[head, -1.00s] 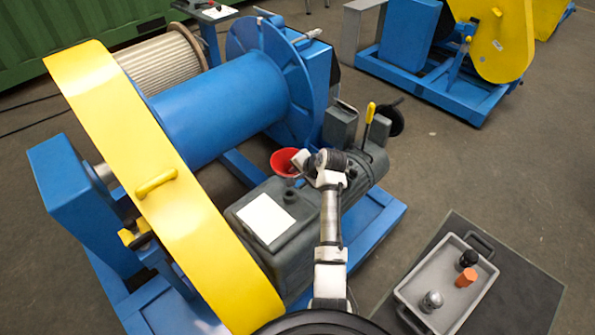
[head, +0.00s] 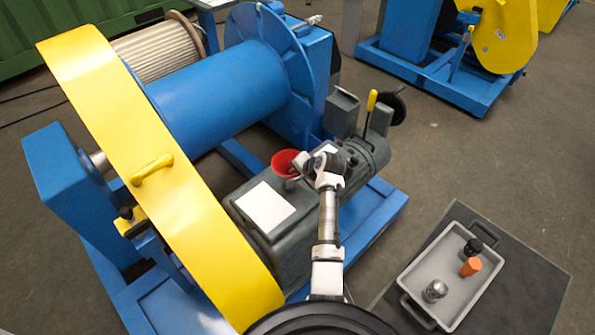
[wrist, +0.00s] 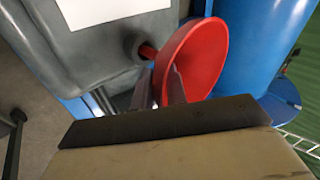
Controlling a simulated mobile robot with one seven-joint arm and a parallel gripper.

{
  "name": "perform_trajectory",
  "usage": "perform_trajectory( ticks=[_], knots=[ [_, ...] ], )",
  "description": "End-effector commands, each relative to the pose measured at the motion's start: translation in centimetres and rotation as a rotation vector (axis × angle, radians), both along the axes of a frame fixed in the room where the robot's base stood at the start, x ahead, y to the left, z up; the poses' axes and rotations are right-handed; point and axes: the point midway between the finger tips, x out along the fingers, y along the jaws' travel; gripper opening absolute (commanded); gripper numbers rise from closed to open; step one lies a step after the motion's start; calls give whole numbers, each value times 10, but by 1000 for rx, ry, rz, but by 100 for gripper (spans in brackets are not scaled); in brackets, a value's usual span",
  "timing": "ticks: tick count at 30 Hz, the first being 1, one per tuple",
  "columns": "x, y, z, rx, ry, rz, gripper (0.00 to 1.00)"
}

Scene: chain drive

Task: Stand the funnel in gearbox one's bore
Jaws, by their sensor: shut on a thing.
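The red funnel (head: 284,161) is above the grey gearbox (head: 292,243), whose top carries a white plate (head: 265,207). My gripper (wrist: 167,88) is shut on the funnel, with its fingers at the outside of the cone. In the wrist view the funnel's wide cone (wrist: 202,58) hides part of the gearbox housing (wrist: 85,50). Its thin spout reaches the round dark boss of the bore (wrist: 136,47). The spout's end is hidden there; I cannot tell how deep it sits.
A blue drum (head: 215,105) and yellow guard (head: 120,115) stand left of the gearbox. A yellow-topped lever (head: 371,102) rises behind my arm. A grey tray (head: 452,288) with several small parts lies on a dark mat at right.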

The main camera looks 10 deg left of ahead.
Motion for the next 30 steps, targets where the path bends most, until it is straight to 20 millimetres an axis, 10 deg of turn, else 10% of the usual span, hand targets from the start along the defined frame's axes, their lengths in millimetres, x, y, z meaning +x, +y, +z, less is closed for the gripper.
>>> perform_trajectory(
  ticks=[30],
  knots=[
    [0,0,-13,0,0,1,0]
  ],
)
